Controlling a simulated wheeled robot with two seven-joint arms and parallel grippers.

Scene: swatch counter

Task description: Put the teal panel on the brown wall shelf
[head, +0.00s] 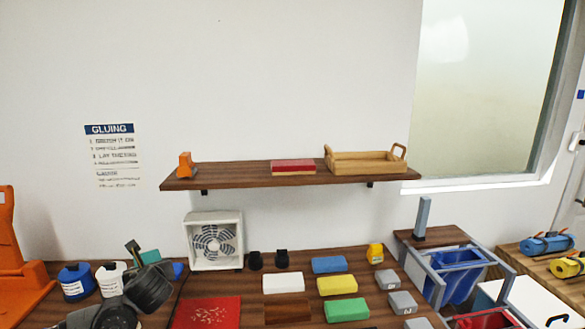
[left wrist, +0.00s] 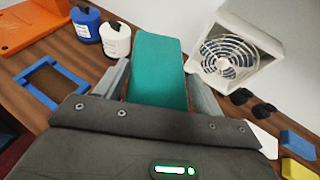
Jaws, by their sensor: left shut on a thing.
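The teal panel (left wrist: 158,65) stands out between the fingers of my left gripper (left wrist: 160,88) in the left wrist view. The gripper is shut on it. The brown wall shelf (head: 235,174) is on the wall at the middle of the head view, above and to the right of the gripper. My right gripper is not in view.
The shelf bears an orange object (head: 185,165), a red block (head: 293,166) and a wooden basket (head: 366,161); bare board shows between the orange object and the red block. A white fan (head: 214,240) stands below the shelf's left part. Blue (head: 75,281) and white bottles (head: 110,279) stand near my gripper.

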